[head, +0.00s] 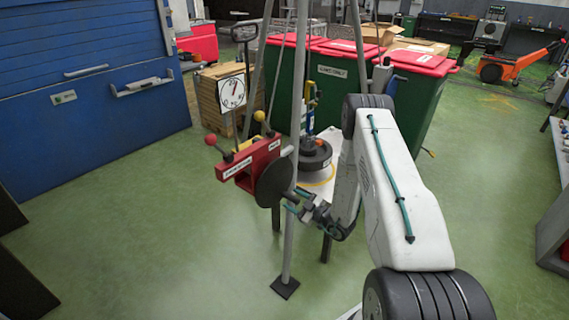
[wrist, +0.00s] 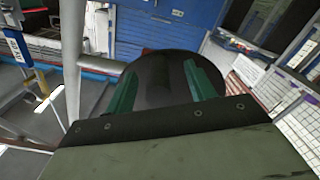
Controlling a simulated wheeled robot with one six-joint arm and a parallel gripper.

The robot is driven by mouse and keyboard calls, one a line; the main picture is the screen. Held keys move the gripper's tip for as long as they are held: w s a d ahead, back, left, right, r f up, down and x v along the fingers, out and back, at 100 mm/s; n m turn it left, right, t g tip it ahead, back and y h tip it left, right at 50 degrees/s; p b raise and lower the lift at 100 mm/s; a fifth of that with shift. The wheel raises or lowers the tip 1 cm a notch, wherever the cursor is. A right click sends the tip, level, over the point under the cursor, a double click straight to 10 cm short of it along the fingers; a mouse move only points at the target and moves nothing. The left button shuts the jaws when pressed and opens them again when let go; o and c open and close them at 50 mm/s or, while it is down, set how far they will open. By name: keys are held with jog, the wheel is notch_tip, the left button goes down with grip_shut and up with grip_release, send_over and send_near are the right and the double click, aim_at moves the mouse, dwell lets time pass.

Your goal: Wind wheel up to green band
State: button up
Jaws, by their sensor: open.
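The wheel (head: 274,184) is a dark disc on the near right side of a red box (head: 248,166) with white labels. My gripper (head: 291,201) has teal fingers, open, at the wheel's right edge. In the wrist view my open gripper (wrist: 160,78) has the dark wheel (wrist: 158,88) filling the gap between its fingers; I cannot tell whether they touch it.
A grey tripod pole (head: 292,225) rises right beside the wheel and gripper; it also shows in the wrist view (wrist: 72,60). Red and yellow knobs (head: 211,140) stick up near the box. A dark round weight (head: 314,153) sits behind. The green floor (head: 130,220) at left is clear.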

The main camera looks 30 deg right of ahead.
jog(key=v, duration=0.8)
dwell(0.4)
jog(key=shift+r, duration=0.15)
jog(key=shift+d, duration=0.1)
